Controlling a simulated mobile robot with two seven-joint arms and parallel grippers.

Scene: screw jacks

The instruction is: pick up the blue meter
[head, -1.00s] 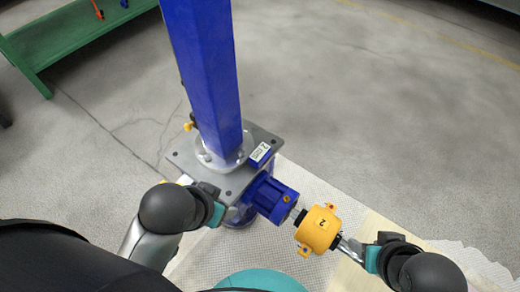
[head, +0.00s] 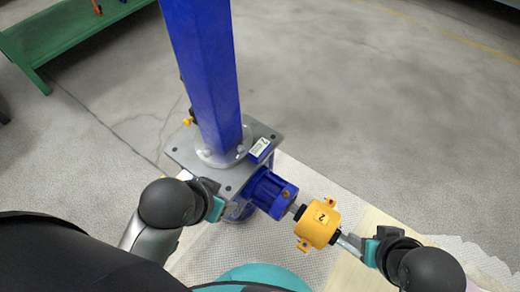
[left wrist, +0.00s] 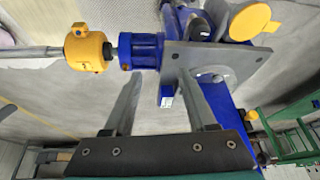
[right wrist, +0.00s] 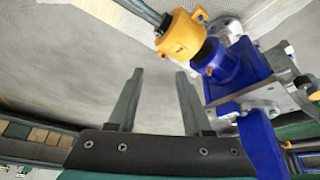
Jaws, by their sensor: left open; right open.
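The blue meter (head: 260,150), a small blue box with a white label, sits on the grey base plate (head: 188,152) beside the tall blue column. In the left wrist view the meter (left wrist: 167,94) shows beyond and between my open fingers. My left gripper (left wrist: 162,85) is empty; in the head view it (head: 216,206) is at the plate's near-left side, apart from the meter. My right gripper (right wrist: 158,74) is open and empty; in the head view it (head: 368,250) is right of the yellow coupling. I cannot make out the meter clearly in the right wrist view.
The blue column (head: 205,75) rises from the plate. A blue gear housing (head: 270,194) and a yellow coupling (head: 317,225) on a shaft lie between my grippers. A green bench (head: 65,35) stands at the far left. The floor right of the column is clear.

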